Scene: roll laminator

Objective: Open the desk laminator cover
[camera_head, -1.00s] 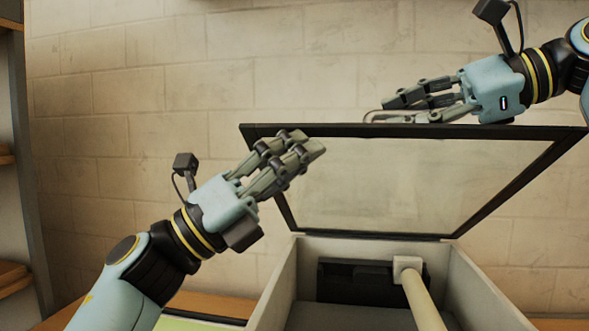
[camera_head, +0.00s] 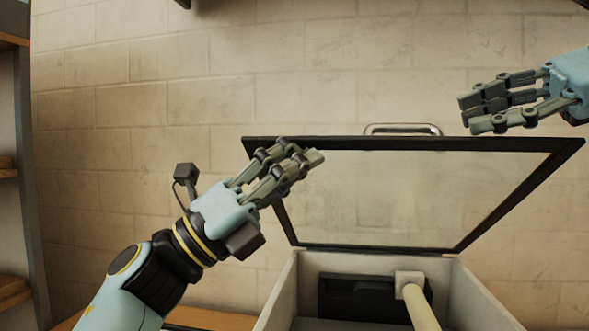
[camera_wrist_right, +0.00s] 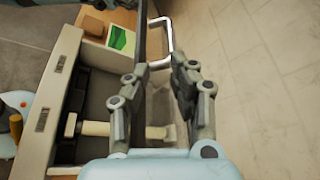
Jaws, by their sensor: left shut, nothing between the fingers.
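The laminator cover (camera_head: 420,190) is a dark-framed clear panel, raised and standing up from the back of the laminator body (camera_head: 277,300). A metal handle (camera_head: 402,126) sits on its top edge; it also shows in the right wrist view (camera_wrist_right: 171,38). My left gripper (camera_head: 312,156) is shut and empty, and overlaps the cover's upper left corner; I cannot tell if it touches. My right gripper (camera_head: 470,113) is open and empty, right of the handle and apart from it. In the right wrist view its fingers (camera_wrist_right: 155,85) are spread, with the cover's edge beyond them.
A pale roller (camera_head: 421,306) with a square end block lies inside the open body. A brick wall (camera_head: 140,110) stands behind, and a shelf (camera_head: 14,170) is at the far left. A green picture card (camera_wrist_right: 121,40) shows in the right wrist view.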

